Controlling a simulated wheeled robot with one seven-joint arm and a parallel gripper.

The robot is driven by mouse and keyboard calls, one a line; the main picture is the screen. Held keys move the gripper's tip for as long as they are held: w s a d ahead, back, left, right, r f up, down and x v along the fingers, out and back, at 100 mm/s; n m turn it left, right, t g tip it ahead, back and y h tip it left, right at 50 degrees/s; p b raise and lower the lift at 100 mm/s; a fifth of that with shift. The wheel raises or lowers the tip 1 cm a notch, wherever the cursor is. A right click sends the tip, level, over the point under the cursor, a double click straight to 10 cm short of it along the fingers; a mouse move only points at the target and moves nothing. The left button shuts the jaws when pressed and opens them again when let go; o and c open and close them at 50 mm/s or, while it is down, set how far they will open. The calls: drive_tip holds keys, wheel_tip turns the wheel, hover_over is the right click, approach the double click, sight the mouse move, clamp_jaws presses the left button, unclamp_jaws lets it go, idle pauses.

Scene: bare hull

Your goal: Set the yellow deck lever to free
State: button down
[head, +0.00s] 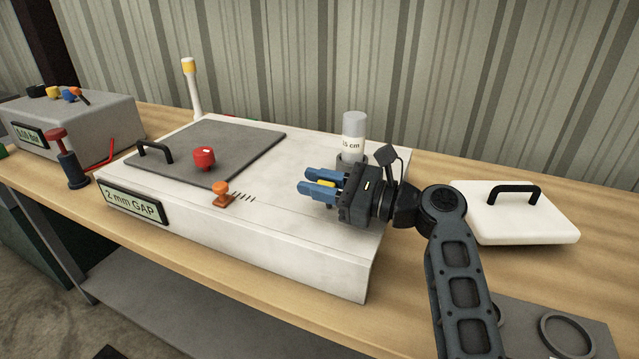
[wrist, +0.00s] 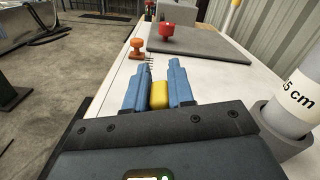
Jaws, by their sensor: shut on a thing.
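The yellow deck lever (wrist: 159,95) shows as a yellow block between the blue fingers in the wrist view. The lever's base and any position marks are hidden by the gripper.
A grey cylinder marked "5 cm" (head: 354,128) stands in a holder close behind my gripper. An orange knob (head: 222,190) sits by a row of marks, and a red knob (head: 204,156) on a grey plate (head: 250,145). A white handled lid (head: 515,222) lies right.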

drive_tip(key=shift+s+a+f+n, duration=0.15)
drive_tip(key=shift+s+n, duration=0.2)
drive_tip(key=shift+n, duration=0.35)
drive_tip(key=c, duration=1)
unclamp_jaws()
drive_tip(key=shift+c, duration=0.2)
drive_tip(key=b+v, duration=0.1)
drive_tip(key=v, duration=0.7)
